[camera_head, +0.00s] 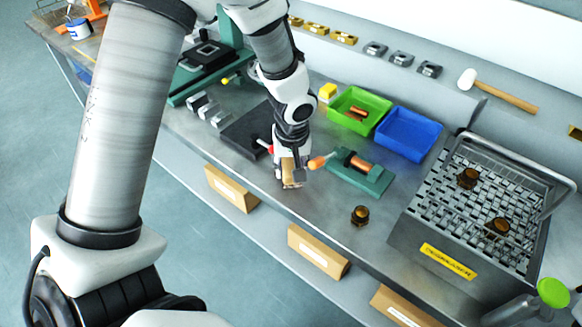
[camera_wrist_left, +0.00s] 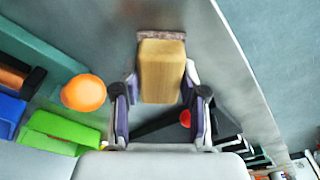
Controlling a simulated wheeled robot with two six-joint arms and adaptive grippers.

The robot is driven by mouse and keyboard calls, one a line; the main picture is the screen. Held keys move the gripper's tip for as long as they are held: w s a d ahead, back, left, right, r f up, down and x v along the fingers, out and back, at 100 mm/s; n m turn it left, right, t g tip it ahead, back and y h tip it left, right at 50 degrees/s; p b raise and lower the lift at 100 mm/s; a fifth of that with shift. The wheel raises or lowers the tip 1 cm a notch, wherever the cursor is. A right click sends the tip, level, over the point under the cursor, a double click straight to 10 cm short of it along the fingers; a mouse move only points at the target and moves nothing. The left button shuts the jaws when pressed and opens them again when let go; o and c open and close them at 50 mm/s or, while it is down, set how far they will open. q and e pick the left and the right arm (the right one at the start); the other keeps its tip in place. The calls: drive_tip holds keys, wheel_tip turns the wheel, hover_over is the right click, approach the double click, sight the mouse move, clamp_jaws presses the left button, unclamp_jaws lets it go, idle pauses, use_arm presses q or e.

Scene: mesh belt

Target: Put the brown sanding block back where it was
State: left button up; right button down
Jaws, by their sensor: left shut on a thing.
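The brown sanding block (camera_head: 289,173) is between the fingers of my left gripper (camera_head: 290,179), low over the grey bench near its front edge. In the left wrist view the block (camera_wrist_left: 162,70) shows as a light wood-brown body with a darker reddish strip at its far end. The fingers of my left gripper (camera_wrist_left: 161,90) close on both its sides. I cannot tell whether the block touches the bench top. My right gripper is not in view.
A green fixture (camera_head: 362,178) with a copper cylinder and orange knob stands just right of the gripper. A dark plate (camera_head: 245,132) lies left. Green (camera_head: 341,112) and blue (camera_head: 408,136) bins stand behind. A brown fitting (camera_head: 360,215) and mesh basket (camera_head: 424,235) are further right.

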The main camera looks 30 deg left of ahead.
use_arm(q)
drive_tip(key=o, duration=0.7)
drive_tip(key=shift+f, duration=0.1)
drive_tip(key=shift+o, duration=0.2)
drive_tip(key=shift+r+p, duration=0.35)
drive_tip(key=shift+r, duration=0.1)
wheel_tip(320, 180, up, 11)
drive_tip(key=s+d, duration=0.1)
drive_tip(key=shift+r+p, duration=0.15)
drive_tip(key=shift+p, duration=0.3)
